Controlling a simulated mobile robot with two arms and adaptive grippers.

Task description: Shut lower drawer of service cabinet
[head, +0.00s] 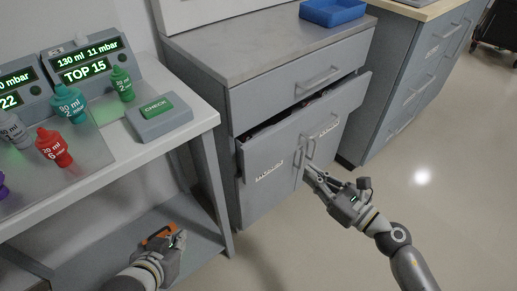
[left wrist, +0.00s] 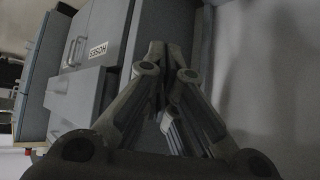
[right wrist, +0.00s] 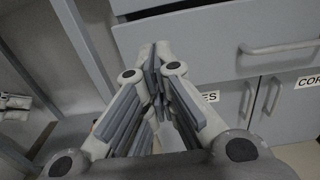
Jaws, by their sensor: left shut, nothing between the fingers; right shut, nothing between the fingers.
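The grey service cabinet (head: 232,200) stands in the middle of the head view. Its lower drawer (head: 258,150) is pulled partly out, with a dark gap and contents showing above its front. The drawer front also shows in the right wrist view (right wrist: 215,48), with a bar handle (right wrist: 280,48). The upper drawer (head: 290,88) looks shut. My right gripper (head: 309,170) is shut and empty, in front of the cabinet near the door handles; contact is unclear. My left gripper (head: 180,237) is shut and empty, low by the left table's lower shelf.
A table (head: 190,130) with coloured containers, displays and a check box (head: 160,115) stands at left. An orange thing (head: 158,234) shows by my left gripper. A blue tray (head: 333,12) lies on the cabinet top. Another cabinet (head: 400,95) stands right.

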